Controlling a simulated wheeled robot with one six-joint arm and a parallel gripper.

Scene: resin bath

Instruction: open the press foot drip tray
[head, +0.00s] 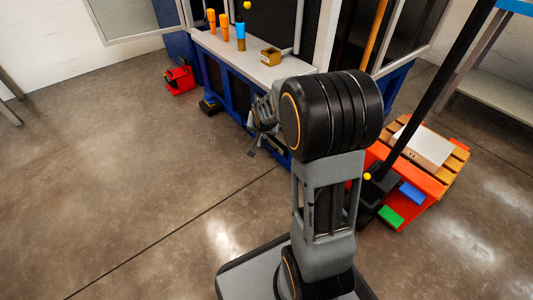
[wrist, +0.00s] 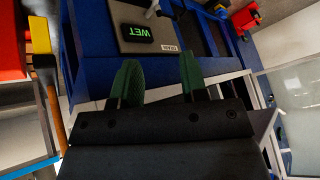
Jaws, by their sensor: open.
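My gripper (wrist: 158,80) is open, with its two green-padded fingers apart and nothing between them. In the head view my gripper (head: 252,147) is partly hidden behind my arm, beside the lower front of the blue press frame (head: 230,95). In the wrist view a grey panel (wrist: 135,46) sits in the blue frame beyond the fingertips. It bears a black plate with green letters reading WET, upside down (wrist: 150,32). I cannot tell for sure which part is the drip tray; no open tray shows.
A red and black object (head: 180,80) stands on the floor left of the press. Orange and blue bottles stand on the grey worktop (head: 255,62). The floor at left is clear.

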